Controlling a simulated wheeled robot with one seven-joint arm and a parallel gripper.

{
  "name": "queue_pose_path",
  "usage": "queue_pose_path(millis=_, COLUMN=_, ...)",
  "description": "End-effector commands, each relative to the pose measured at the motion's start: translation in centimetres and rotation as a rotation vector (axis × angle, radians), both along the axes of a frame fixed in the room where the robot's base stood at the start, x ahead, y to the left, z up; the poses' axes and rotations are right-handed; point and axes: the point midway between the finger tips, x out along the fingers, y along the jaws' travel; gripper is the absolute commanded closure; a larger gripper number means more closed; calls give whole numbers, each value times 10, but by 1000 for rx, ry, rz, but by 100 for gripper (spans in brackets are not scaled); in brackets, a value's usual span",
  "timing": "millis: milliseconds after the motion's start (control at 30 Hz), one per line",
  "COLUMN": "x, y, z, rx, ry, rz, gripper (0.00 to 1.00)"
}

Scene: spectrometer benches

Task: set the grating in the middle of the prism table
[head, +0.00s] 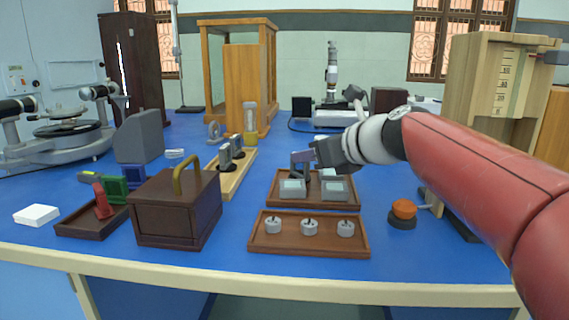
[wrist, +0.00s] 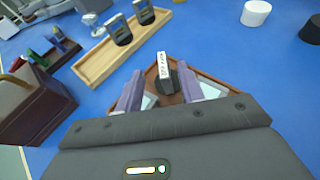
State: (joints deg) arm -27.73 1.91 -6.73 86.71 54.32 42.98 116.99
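The spectrometer (head: 62,143) stands at the far left in the head view, its small raised prism table (head: 67,112) bare between two tubes. My gripper (head: 303,163) is over the rear brown tray (head: 274,202), far to the right of it. In the wrist view, my gripper (wrist: 161,91) has its two purple fingers apart. A dark upright piece with a white labelled top (wrist: 163,64), possibly the grating, stands in line with the gap. A space shows between it and each finger. Its lower part is hidden, and its label is too small to read.
Two grey blocks with pale tops (head: 334,189) sit in the rear tray. A front tray (head: 258,243) holds three round weights. A wooden rack (head: 233,180) with two dark upright pieces and a brown box (head: 178,208) stand left. An orange-topped object (head: 403,210) stands right.

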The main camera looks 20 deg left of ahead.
Motion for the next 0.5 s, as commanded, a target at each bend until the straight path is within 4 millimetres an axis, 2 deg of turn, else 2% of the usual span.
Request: queue_pose_path(millis=500, x=36, y=49, z=-29, rx=-1, ry=0, rz=1, gripper=62)
